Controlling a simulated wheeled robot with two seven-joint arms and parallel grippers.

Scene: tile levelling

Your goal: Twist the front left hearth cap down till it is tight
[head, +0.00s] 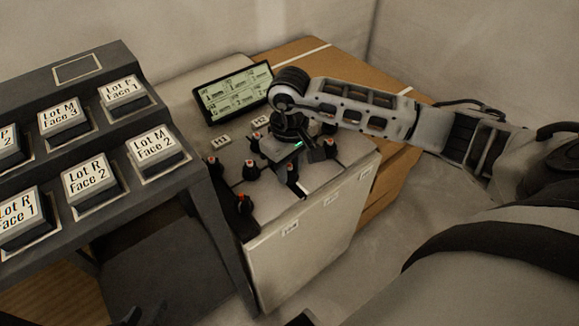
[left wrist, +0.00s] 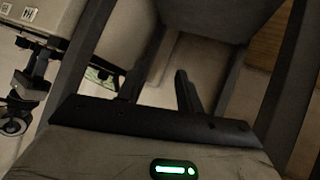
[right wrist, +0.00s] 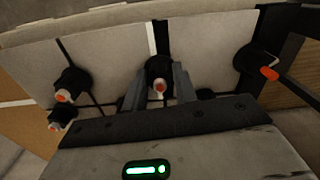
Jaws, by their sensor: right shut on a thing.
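In the right wrist view a black cap with a white and orange tip (right wrist: 159,86) stands between the two fingers of my right gripper (right wrist: 161,88), which is shut on it. In the head view my right gripper (head: 292,162) is low over the pale tiled top (head: 325,172), among several black caps with orange tips. The arm and gripper hide part of that group. I cannot tell how tight the held cap is. My left gripper (left wrist: 158,92) is open and empty in the left wrist view, with its fingers apart over the floor.
Other caps stand close by, at the left (right wrist: 70,86) and right (right wrist: 262,64) in the right wrist view. Labels H1 (head: 221,142) and H2 (head: 260,121) and a display (head: 233,91) stand behind. A dark rack of lot tiles (head: 118,190) is at the left.

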